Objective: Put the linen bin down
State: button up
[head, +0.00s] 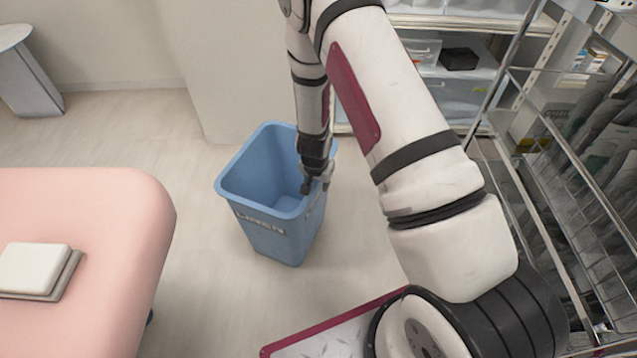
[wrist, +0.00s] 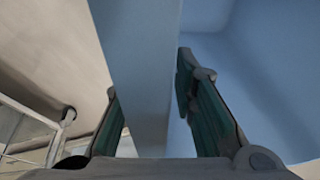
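The linen bin (head: 268,232) is a blue, open-topped tapered bin with lettering on its front, in the middle of the head view. It looks empty and close to upright. I cannot tell whether its base touches the floor or hangs a little above it. My gripper (head: 317,186) is at the bin's right rim, pointing down. In the wrist view, the bin's wall (wrist: 142,70) runs between the two fingers of my gripper (wrist: 152,105), one inside and one outside. The fingers look closed against the wall.
A pink padded couch (head: 110,235) with folded linen (head: 35,268) is at left. A wire rack trolley (head: 560,190) stands at right, with shelving (head: 450,85) behind. The pale floor (head: 210,290) around the bin is clear.

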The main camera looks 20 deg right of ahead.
jog(key=p+v, duration=0.5)
jog(key=v, duration=0.7)
jog(key=shift+a+r, duration=0.1)
jog(key=shift+r, duration=0.35)
jog(key=s+a+r+n+y, duration=0.1)
jog(key=s+a+r+n, duration=0.15)
jog(key=r, duration=0.55)
jog(key=s+a+r+n+y, duration=0.15)
jog(key=s+r, duration=0.25)
jog(key=r, duration=0.4)
jog(key=s+a+r+n+y, duration=0.1)
jog(key=s+a+r, duration=0.25)
jog(key=r, duration=0.45)
jog(key=s+d+r+n+g+h, duration=0.1)
jog(key=s+r, duration=0.4)
jog(key=s, duration=0.8)
jog(key=s+d+r+n+g+h, duration=0.1)
jog(key=s+d+r, duration=0.3)
jog(key=s, duration=0.9)
jog(key=shift+s+d+r+n+g, duration=0.2)
jog(key=shift+r+n+g, duration=0.2)
jog(key=shift+r+n, duration=0.4)
